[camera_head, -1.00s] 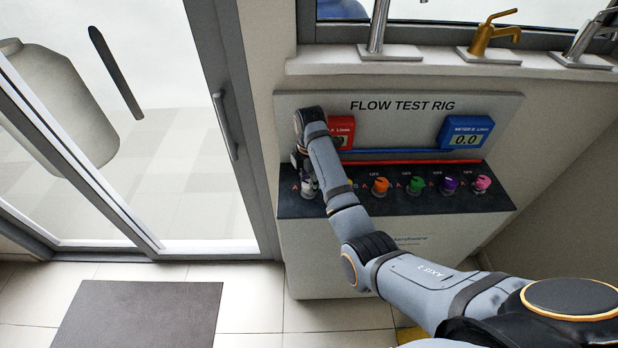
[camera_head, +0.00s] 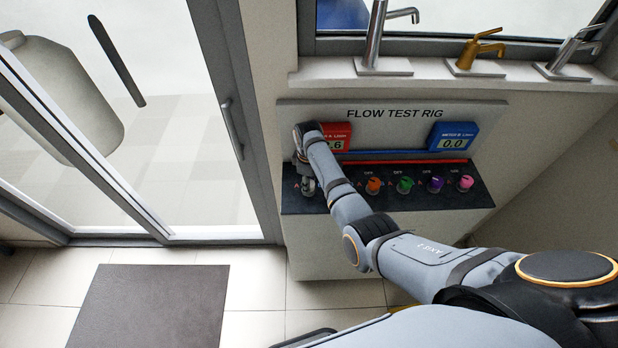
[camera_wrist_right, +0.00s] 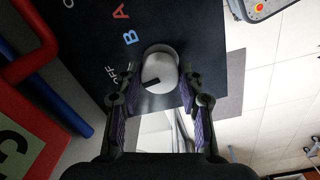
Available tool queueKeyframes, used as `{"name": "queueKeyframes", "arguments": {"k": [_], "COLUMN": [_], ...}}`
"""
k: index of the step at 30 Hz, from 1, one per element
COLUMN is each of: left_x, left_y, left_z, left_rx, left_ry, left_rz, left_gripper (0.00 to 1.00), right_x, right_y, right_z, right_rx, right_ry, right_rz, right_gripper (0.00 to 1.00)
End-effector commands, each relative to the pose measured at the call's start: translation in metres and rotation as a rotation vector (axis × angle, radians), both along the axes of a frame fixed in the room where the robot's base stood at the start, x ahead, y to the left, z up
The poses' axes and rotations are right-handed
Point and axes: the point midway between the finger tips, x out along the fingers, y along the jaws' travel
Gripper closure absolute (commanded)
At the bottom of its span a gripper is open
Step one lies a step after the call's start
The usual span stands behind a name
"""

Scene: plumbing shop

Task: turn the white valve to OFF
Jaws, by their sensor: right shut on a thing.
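The white valve (camera_wrist_right: 160,70) is a round knob with a short black mark on its lower-left part in the right wrist view. The OFF label (camera_wrist_right: 111,72) lies to its left, and the letters A and B are above left. My right gripper (camera_wrist_right: 158,88) has one finger on each side of the knob and is shut on it. In the head view my right gripper (camera_head: 308,186) is at the left end of the rig's black panel, mostly covering the white valve. The left gripper is in neither view.
The flow test rig (camera_head: 394,114) carries orange (camera_head: 373,185), green (camera_head: 404,185), purple (camera_head: 436,184) and pink (camera_head: 465,182) valves. The red meter (camera_head: 337,137) is partly hidden by my arm; a 6 shows. The blue meter (camera_head: 453,137) reads 0.0. A glass door stands left.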

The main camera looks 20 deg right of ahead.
Motion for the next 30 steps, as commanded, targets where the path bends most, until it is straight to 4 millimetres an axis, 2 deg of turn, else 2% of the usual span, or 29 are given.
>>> {"name": "queueKeyframes", "arguments": {"k": [9, 24, 25, 30], "left_x": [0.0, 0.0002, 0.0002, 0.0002], "left_y": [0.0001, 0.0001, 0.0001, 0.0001], "left_z": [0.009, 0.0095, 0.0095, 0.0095], "left_rx": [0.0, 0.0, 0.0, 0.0], "left_ry": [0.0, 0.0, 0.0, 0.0], "left_rz": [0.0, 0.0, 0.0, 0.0], "left_gripper": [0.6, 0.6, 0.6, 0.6], "right_x": [0.0005, 0.0007, 0.0007, 0.0006], "right_y": [-0.0003, -0.0002, -0.0002, -0.0002], "right_z": [0.0012, 0.0006, 0.0006, 0.0005], "right_rx": [-0.001, -0.001, -0.001, -0.001], "right_ry": [-0.001, -0.002, -0.002, -0.002], "right_rz": [-0.103, -0.119, -0.119, -0.118], "right_gripper": [0.93, 0.93, 0.6, 0.38]}}
